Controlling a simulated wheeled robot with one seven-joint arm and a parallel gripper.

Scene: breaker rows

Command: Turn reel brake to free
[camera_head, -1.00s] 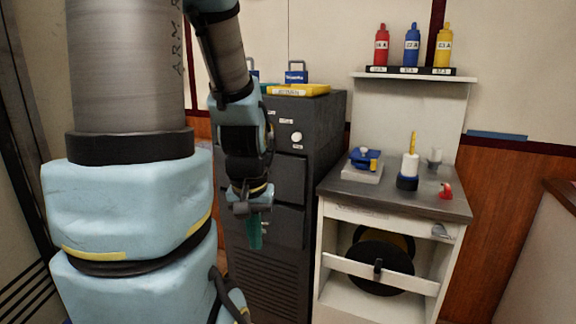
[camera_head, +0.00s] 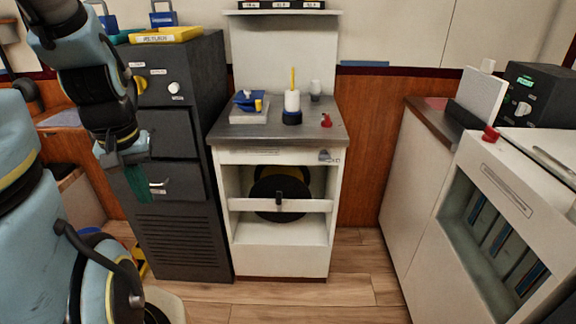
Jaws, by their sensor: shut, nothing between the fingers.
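A black reel (camera_head: 272,195) with a yellow part behind it sits in the open bay of the white cabinet (camera_head: 282,262). A white bar (camera_head: 240,203) crosses the bay in front of the reel.
The dark drawer cabinet (camera_head: 180,245) stands left of the white cabinet. On the grey counter (camera_head: 225,132) are a blue-and-yellow device (camera_head: 249,102), a white cylinder (camera_head: 292,102) and a red item (camera_head: 326,121). A white console (camera_head: 520,185) stands at the right. The wooden floor (camera_head: 345,298) in front is clear.

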